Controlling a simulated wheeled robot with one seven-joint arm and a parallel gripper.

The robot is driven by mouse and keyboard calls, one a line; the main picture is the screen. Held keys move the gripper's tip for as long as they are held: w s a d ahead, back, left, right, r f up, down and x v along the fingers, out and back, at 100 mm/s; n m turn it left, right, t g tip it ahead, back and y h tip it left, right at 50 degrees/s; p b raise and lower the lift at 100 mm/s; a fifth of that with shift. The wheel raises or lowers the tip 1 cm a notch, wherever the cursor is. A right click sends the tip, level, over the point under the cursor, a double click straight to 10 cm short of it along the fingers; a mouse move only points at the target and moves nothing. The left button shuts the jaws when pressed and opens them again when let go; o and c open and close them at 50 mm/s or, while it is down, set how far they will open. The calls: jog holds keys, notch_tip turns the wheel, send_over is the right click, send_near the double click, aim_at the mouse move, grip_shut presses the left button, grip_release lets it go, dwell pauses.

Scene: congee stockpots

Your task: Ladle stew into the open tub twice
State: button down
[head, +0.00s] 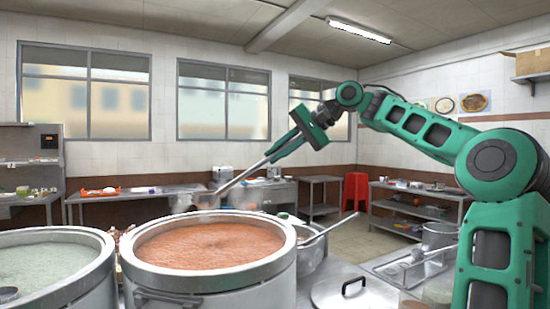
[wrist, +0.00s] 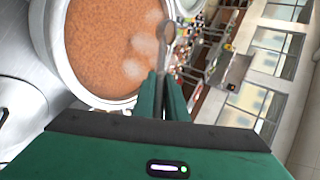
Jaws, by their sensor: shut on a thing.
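My gripper (head: 270,157) is shut on a metal ladle (head: 236,180), whose handle slants down to the left. The ladle is above the far rim of the large pot (head: 210,283) of orange-brown stew (head: 212,245). In the wrist view the ladle (wrist: 167,32) extends ahead of my gripper (wrist: 160,80), its bowl end overlapping the edge of the stew pot (wrist: 42,32). I cannot tell whether the bowl holds stew. A clear, tub-like container (head: 438,238) stands at the right, and another pale one (head: 437,291) is partly hidden by my arm. Their contents are unclear.
A pot of pale congee (head: 45,255) stands at the left. A smaller pot (head: 311,257) with a utensil handle is right of the stew pot. A metal lid (head: 352,292) lies on the counter. A red stool (head: 355,190) stands behind.

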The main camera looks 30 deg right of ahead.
jog(key=shift+s, duration=0.1)
jog(key=shift+s+a+n+g+y, duration=0.85)
jog(key=shift+s+a+n+g, duration=0.7)
jog(key=shift+s+a, duration=2.75)
jog(key=shift+s+a+n+g+y, duration=0.95)
jog(key=shift+s+a+n, duration=1.35)
jog(key=shift+s, duration=3.6)
notch_tip(320, 180, down, 32)
jog(key=shift+a+m, duration=0.35)
jog(key=shift+f, duration=0.15)
jog(key=shift+f, duration=0.6)
